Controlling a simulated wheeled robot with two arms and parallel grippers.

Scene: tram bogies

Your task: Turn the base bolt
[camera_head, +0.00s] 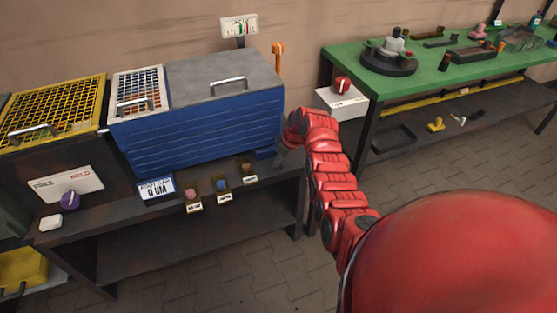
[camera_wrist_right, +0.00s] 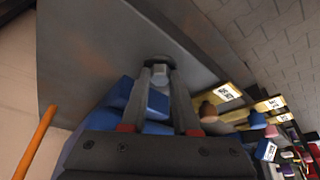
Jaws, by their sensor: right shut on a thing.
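The base bolt (camera_wrist_right: 160,72) is a small grey head in front of a dark round collar on the grey bench top, seen in the right wrist view. My right gripper (camera_head: 283,155) is at the right end of the bench, by the lower right corner of the blue machine (camera_head: 205,120). In the wrist view its two grey fingers reach to both sides of the bolt head and are shut on it. In the head view the bolt cannot be made out behind the gripper. My left gripper is in neither view.
An orange lever (camera_head: 278,55) stands at the machine's back right corner. A display reading 0 UM (camera_head: 157,189) and several labelled buttons (camera_head: 222,186) line the bench front. A white box with a red knob (camera_head: 342,101) and a green table (camera_head: 450,85) are at the right.

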